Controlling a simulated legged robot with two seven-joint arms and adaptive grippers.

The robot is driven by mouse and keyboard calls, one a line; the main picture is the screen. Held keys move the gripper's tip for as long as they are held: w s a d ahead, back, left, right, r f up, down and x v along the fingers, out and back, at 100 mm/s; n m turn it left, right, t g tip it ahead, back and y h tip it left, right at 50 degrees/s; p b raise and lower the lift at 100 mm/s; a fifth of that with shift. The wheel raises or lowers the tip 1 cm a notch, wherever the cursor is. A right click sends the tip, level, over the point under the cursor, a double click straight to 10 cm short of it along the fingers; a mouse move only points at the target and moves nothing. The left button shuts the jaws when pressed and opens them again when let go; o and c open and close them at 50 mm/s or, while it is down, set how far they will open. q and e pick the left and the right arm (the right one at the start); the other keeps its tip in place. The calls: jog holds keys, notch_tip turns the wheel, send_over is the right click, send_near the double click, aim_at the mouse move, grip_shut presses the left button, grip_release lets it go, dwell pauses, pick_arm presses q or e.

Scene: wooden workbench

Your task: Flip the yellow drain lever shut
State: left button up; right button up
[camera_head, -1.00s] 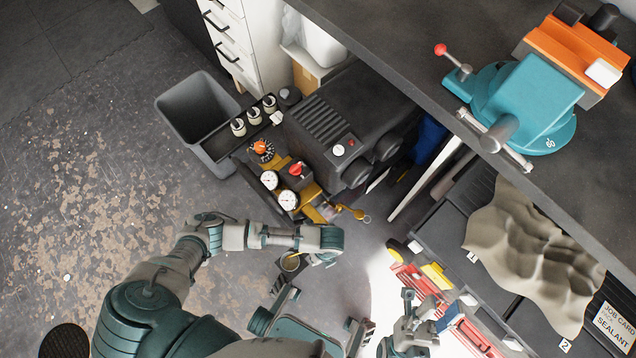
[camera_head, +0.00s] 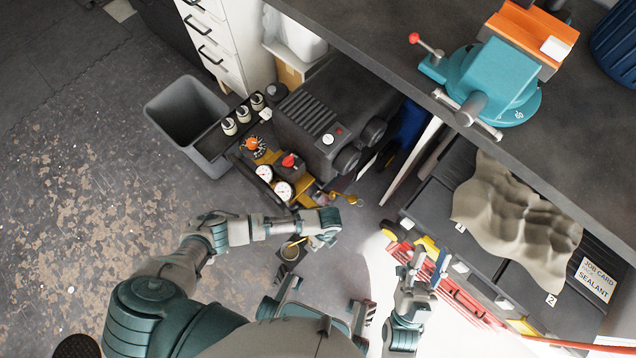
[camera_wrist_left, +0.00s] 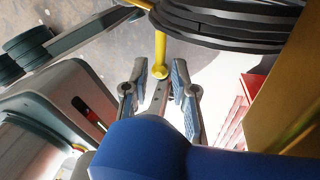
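The yellow drain lever (camera_head: 342,197) sticks out at the lower right of the dark compressor (camera_head: 325,115), ending in a round yellow knob. In the left wrist view the yellow lever (camera_wrist_left: 160,52) points toward my left gripper (camera_wrist_left: 160,72), its end at the gap between the fingertips. The fingers are apart, with no visible grip on it. In the head view my left gripper (camera_head: 322,241) is just below the lever, partly hidden by my wrist.
Gauges (camera_head: 273,182) and a red knob (camera_head: 289,160) are beside the lever. A grey bin (camera_head: 165,115) stands left of the compressor. The workbench (camera_head: 380,45) with a teal vise (camera_head: 490,85) overhangs at right. A red tool rack (camera_head: 465,305) lies below it. The left floor is clear.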

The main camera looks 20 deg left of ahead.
pick_arm(q)
jog(key=shift+w+r, duration=0.15)
jog(key=shift+r, duration=0.4)
notch_tip(320, 180, up, 11)
jog(key=w+d, duration=0.1)
jog(key=w, duration=0.1)
jog(key=shift+f, duration=0.2)
